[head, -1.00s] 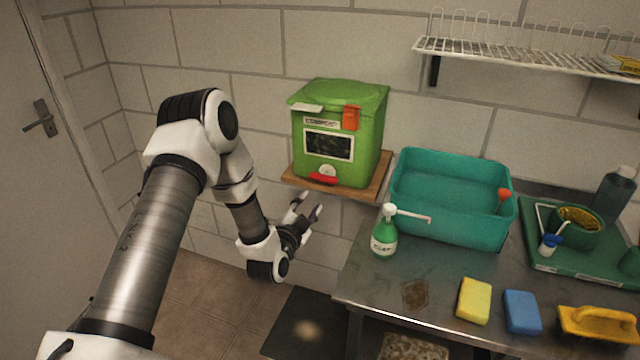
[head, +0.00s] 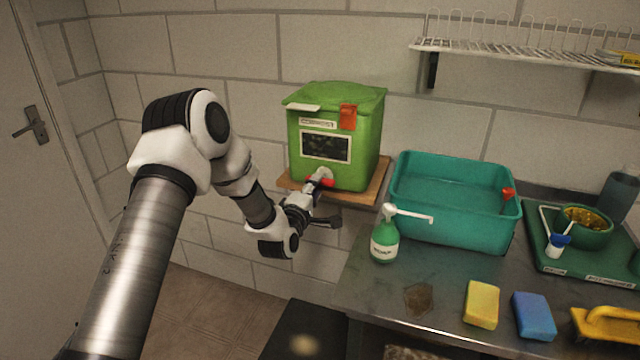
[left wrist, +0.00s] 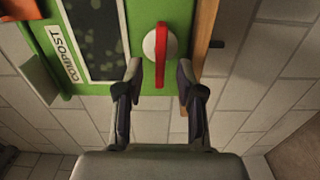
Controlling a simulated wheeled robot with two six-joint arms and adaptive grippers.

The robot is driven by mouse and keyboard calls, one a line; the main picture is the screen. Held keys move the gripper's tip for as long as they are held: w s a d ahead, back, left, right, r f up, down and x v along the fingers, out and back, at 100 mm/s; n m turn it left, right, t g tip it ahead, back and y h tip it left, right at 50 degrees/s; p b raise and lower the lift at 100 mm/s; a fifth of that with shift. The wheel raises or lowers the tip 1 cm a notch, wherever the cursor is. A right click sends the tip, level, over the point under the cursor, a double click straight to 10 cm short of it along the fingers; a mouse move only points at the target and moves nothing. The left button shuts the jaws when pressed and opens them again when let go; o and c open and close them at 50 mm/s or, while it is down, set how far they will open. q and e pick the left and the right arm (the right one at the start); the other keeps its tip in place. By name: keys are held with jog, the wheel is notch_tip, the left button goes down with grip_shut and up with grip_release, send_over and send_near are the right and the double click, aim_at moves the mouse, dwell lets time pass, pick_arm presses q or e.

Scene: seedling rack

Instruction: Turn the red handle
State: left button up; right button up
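The red handle (left wrist: 161,55) sits on a round white hub (left wrist: 150,44) low on the front of the green compost bin (head: 370,130). In the head view the red handle (head: 328,182) is partly covered by my left gripper. My left gripper (left wrist: 161,72) is open, one finger on each side of the handle's lower end in the left wrist view. I cannot tell whether the fingers touch it. In the head view my left gripper (head: 322,196) is just in front of the bin's lower edge. My right gripper is not in view.
The bin stands on a wooden wall shelf (head: 368,190). A wire rack (head: 530,57) hangs above.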

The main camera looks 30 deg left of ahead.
pick_arm(q)
jog(key=x, duration=0.4)
jog(key=shift+w, duration=0.15)
grip_shut()
jog(key=shift+m, duration=0.4)
